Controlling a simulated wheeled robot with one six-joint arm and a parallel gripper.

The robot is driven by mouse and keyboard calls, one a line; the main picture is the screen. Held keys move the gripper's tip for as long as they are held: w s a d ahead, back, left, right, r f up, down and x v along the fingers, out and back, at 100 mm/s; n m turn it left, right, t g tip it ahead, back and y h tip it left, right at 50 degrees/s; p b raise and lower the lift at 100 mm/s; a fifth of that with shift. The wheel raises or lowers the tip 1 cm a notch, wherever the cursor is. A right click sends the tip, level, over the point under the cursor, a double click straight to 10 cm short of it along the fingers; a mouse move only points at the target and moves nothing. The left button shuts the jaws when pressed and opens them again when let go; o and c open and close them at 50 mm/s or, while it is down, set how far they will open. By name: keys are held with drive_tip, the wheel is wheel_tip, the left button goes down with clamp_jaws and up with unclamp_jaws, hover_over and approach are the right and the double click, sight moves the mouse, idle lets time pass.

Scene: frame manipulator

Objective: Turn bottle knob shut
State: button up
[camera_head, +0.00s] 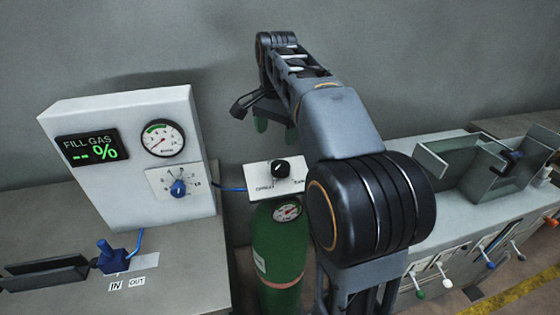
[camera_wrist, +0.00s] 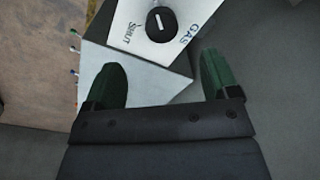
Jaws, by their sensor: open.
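The green gas bottle (camera_head: 280,250) stands upright between two grey cabinets, with a small round gauge (camera_head: 287,212) near its top. Above it is a white plate with a black bottle knob (camera_head: 281,169). In the wrist view the black knob (camera_wrist: 160,23) has a white mark, and the plate around it reads "SHUT" and "GAS". My gripper (camera_head: 275,125) is above and behind the knob in the head view, apart from it. In the wrist view my gripper (camera_wrist: 163,82) shows two green fingers spread wide with nothing between them. The knob lies beyond the fingertips.
A white panel (camera_head: 130,150) at the left has a "FILL GAS" display, a gauge and a blue knob (camera_head: 178,188). A blue valve (camera_head: 112,258) marked IN and OUT sits in front of it. A cabinet (camera_head: 470,215) with coloured levers stands right.

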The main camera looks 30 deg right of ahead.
sight(280, 165)
drive_tip(key=shift+m, duration=0.9)
drive_tip(key=f, duration=0.4)
drive_tip(key=d+f+b, duration=0.1)
drive_tip(key=f, duration=0.3)
drive_tip(key=w+f, duration=0.1)
drive_tip(key=f, duration=0.3)
drive_tip(key=shift+w+d, duration=0.1)
drive_tip(key=shift+d, duration=0.2)
drive_tip(key=shift+c, duration=0.5)
drive_tip(key=shift+r, duration=0.1)
drive_tip(key=c, duration=0.8)
